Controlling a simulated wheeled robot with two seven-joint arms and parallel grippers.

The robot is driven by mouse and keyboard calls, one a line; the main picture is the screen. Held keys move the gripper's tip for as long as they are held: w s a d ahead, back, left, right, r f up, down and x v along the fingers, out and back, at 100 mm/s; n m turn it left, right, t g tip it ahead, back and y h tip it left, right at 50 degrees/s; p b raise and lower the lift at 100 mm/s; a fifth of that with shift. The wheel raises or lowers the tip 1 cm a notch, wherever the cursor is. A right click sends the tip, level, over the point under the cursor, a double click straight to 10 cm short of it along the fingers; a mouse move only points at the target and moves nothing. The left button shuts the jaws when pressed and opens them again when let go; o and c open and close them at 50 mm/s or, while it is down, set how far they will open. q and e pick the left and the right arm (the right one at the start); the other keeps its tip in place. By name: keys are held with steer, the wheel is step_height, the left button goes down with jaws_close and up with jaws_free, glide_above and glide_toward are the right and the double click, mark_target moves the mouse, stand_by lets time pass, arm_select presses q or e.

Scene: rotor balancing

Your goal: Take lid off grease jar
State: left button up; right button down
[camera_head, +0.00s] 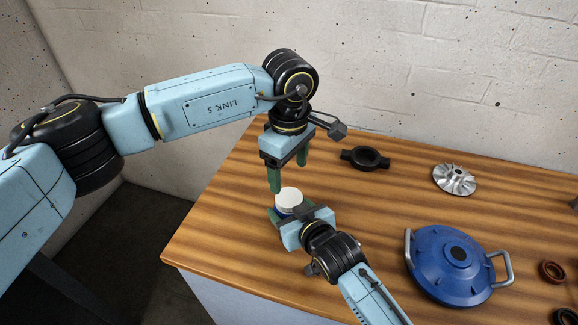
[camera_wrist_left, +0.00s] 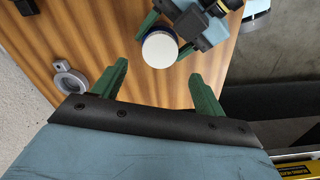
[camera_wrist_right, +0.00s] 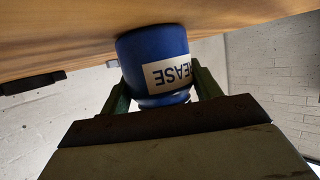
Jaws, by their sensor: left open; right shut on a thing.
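The grease jar is blue with a white label and stands on the wooden table, near its left edge; the jar (camera_wrist_right: 153,60) fills the middle of the right wrist view. Its white lid (camera_head: 289,197) is on top and also shows in the left wrist view (camera_wrist_left: 160,50). My right gripper (camera_head: 293,213) is shut on the jar body from the side, with green fingers on either side of it. My left gripper (camera_head: 289,175) is open and empty, pointing down above the lid and apart from it. In the left wrist view its fingers (camera_wrist_left: 162,85) stand wide apart.
A blue round housing (camera_head: 452,262) with two handles is at the right front. Small rings (camera_head: 552,271) lie at the right edge. A white brick wall stands behind the table.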

mark_target(289, 197)
arm_select(q)
steer(key=shift+r+m, duration=0.15)
steer(key=shift+m, duration=0.15)
step_height(289, 197, down, 8)
steer(key=shift+r, duration=0.1)
steer(key=shift+c, duration=0.4)
steer(key=c, duration=0.9)
steer(key=shift+n, duration=1.6)
steer(key=o, duration=1)
steer(key=shift+o, duration=0.2)
steer(key=shift+r, duration=0.15)
